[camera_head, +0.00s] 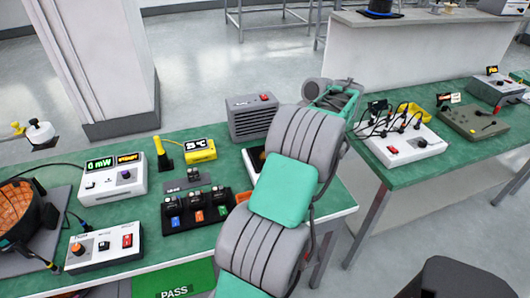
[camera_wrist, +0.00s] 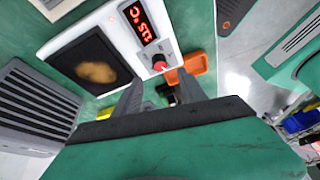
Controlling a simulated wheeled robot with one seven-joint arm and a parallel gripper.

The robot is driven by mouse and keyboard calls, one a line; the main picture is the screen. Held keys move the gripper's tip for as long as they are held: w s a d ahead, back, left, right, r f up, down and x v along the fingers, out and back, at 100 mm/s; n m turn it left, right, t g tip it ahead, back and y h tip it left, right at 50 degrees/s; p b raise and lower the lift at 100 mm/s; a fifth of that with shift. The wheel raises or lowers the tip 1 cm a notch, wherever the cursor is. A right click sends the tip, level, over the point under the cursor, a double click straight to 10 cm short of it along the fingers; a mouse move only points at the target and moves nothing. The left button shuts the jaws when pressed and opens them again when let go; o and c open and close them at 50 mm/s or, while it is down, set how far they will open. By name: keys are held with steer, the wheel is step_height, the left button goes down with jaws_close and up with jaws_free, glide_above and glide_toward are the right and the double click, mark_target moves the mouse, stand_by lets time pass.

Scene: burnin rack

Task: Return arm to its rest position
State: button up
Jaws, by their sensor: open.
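My arm crosses the middle of the head view, from the bottom edge up over the right end of the near green bench (camera_head: 335,195). The fingers point toward a white heating unit (camera_wrist: 168,52) with a red temperature readout, a knob and a red button. Its black plate (camera_wrist: 85,62) has a tan-orange patch. In the head view my arm covers most of this unit.
A grey vented box (camera_head: 252,117) stands close beside the arm; it fills the left of the wrist view (camera_wrist: 35,105). A small orange tray (camera_wrist: 200,62) lies beyond the fingers. A black multi-slot holder (camera_head: 195,212) sits left of the arm. A second bench (camera_head: 420,165) stands right, across a gap.

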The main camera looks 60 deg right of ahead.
steer(key=w+a+r+m, duration=0.1)
steer(key=w+a+r, duration=0.1)
steer(key=w+a, duration=0.5)
steer(key=w+a+r+m, duration=0.1)
steer(key=w+a+r, duration=0.25)
steer(key=w, duration=0.55)
steer(key=w+a+m+g+h, duration=0.1)
steer(key=w+a, duration=0.2)
steer(key=a, duration=0.4)
steer(key=w+a, duration=0.3)
steer(key=a, duration=0.4)
steer(key=s+a+f+m+h, duration=0.1)
steer(key=s+a+m, duration=0.1)
steer(key=a, duration=0.9)
steer(key=s+a+f+m+h, duration=0.1)
steer(key=s+a, duration=0.3)
steer(key=a, duration=0.7)
steer(key=shift+s+f+m+t, duration=0.25)
steer(key=shift+s+m+t, duration=0.1)
steer(key=shift+m+t, duration=0.05)
